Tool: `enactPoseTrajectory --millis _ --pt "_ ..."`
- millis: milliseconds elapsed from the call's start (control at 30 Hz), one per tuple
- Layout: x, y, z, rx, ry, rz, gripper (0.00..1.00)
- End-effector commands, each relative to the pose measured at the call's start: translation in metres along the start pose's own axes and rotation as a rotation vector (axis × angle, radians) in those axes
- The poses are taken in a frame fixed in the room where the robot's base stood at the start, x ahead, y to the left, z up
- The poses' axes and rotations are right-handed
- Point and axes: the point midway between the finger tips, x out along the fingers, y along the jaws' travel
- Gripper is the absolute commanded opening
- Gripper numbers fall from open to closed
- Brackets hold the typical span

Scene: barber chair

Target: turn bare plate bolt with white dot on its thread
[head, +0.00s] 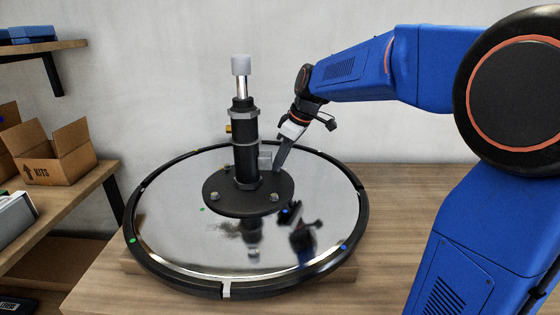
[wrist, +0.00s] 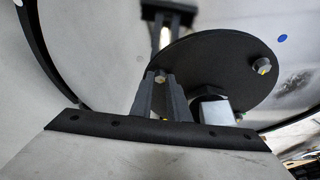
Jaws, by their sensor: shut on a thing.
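The chair's dark round bolt plate (head: 240,203) lies at the foot of a black column (head: 245,150), on a mirror-like base. My gripper (head: 278,171) reaches down to the plate's right rear edge. In the wrist view its two dark fingers (wrist: 160,84) are shut on a bolt (wrist: 160,77) near the plate's rim; the fingers hide most of it. Other bolts sit at the plate's front left (head: 215,197) and front right (head: 272,198). One bare bolt also shows apart from the fingers in the wrist view (wrist: 263,66). I cannot make out a white dot on any thread.
The column rises close to the left of my gripper, with a pale grey block (head: 265,158) beside it. The shiny base has a raised black rim (head: 360,190) and small coloured dots. Shelves with an open cardboard box (head: 58,165) stand left. The right table top (head: 395,195) is clear.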

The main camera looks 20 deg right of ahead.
Motion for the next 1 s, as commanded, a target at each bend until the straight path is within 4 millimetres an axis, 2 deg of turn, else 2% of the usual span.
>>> enactPoseTrajectory --millis 600,1000 --pt "0.0002 -0.0063 -0.0021 0.493 0.001 0.206 0.00" --pt "0.0007 -0.0073 -0.0028 0.650 0.001 0.271 0.00"
